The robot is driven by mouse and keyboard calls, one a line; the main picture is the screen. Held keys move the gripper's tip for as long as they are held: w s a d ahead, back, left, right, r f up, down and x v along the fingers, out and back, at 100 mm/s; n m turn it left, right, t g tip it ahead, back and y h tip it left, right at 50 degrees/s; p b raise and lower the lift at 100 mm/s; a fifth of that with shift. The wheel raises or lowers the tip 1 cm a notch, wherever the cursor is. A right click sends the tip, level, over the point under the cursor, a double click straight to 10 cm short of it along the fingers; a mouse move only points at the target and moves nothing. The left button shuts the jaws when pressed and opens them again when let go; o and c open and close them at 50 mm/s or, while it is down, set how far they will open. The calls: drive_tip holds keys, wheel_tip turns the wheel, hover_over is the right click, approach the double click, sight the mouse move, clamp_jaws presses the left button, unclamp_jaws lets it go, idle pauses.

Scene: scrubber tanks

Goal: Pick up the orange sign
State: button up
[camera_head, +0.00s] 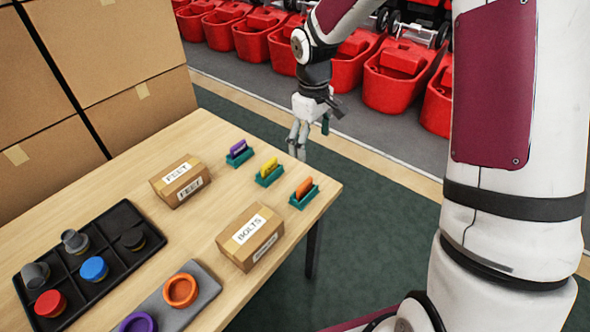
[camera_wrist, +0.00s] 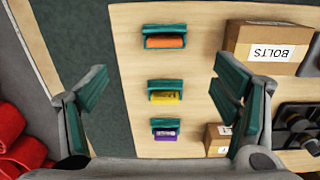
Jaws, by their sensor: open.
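The orange sign (camera_head: 304,187) stands in a teal holder (camera_head: 304,198) near the table's right corner. It also shows in the wrist view (camera_wrist: 165,41), at the top centre, in its teal holder. A yellow sign (camera_head: 269,166) and a purple sign (camera_head: 238,147) stand in similar teal holders in a row with it. My gripper (camera_head: 304,138) is in the air by the table's far right edge, past the purple and yellow signs. In the wrist view my gripper (camera_wrist: 160,95) has its two teal-padded fingers wide apart, with nothing held between them.
A BOLTS box (camera_head: 250,238) stands close to the orange sign, and a FEET box (camera_head: 180,181) is farther left. A black tray (camera_head: 125,221) with coloured caps and a grey tray (camera_head: 203,287) with rings lie on the wooden table (camera_head: 215,140). Red scrubber tanks (camera_head: 388,75) line the back.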

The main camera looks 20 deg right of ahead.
hover_over(305, 183)
drive_tip(key=f, duration=1.1)
drive_tip(key=shift+w+d+f, duration=0.15)
drive_tip(key=shift+d+f, duration=0.15)
drive_tip(key=shift+a+f+b, duration=0.15)
drive_tip(key=shift+f, duration=1.25)
drive_tip(key=shift+a+f+b, duration=0.15)
drive_tip(key=shift+f, duration=1.2)
drive_tip(key=c, duration=1.2)
